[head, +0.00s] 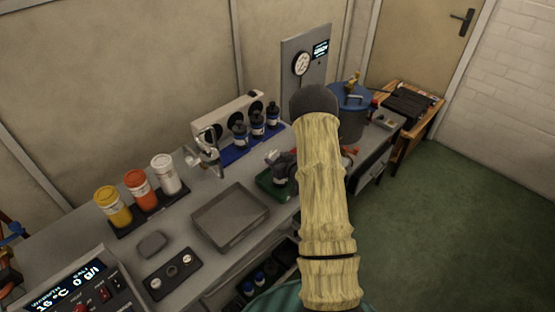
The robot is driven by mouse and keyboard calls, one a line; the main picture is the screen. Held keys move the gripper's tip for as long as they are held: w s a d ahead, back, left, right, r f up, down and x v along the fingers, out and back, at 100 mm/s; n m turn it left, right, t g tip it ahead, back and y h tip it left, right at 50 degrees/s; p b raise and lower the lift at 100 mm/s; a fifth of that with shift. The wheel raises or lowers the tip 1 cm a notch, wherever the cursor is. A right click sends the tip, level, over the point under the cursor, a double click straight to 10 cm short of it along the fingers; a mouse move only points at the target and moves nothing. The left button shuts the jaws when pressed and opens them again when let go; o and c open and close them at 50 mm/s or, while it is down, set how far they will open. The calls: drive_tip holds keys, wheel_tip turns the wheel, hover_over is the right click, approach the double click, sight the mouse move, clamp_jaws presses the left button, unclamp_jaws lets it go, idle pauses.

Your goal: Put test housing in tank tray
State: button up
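A dark object with a pale grey end (281,170) is at the green tray (267,188) on the bench, partly behind my arm. It may be the test housing, but I cannot tell for sure. A larger empty grey tray (243,225) lies to its left. I cannot tell which tray is the tank tray. My arm rises through the middle of the picture and ends in a dark rounded part. No gripper fingers can be made out, and my arm hides part of the bench behind it.
Yellow, orange and white jars (138,191) stand on a black base at left. Blue-labelled bottles (257,127) stand at the back. A blue-lidded tank (352,104) and a gauge panel (303,64) are behind my arm. Green floor (460,220) is open at right.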

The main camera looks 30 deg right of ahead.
drive_tip(key=shift+r, duration=0.2)
drive_tip(key=shift+s, duration=0.25)
drive_tip(key=b+v, duration=0.2)
drive_tip(key=v, duration=0.9)
drive_tip(key=shift+s+r, duration=0.15)
drive_tip(key=shift+s, duration=0.05)
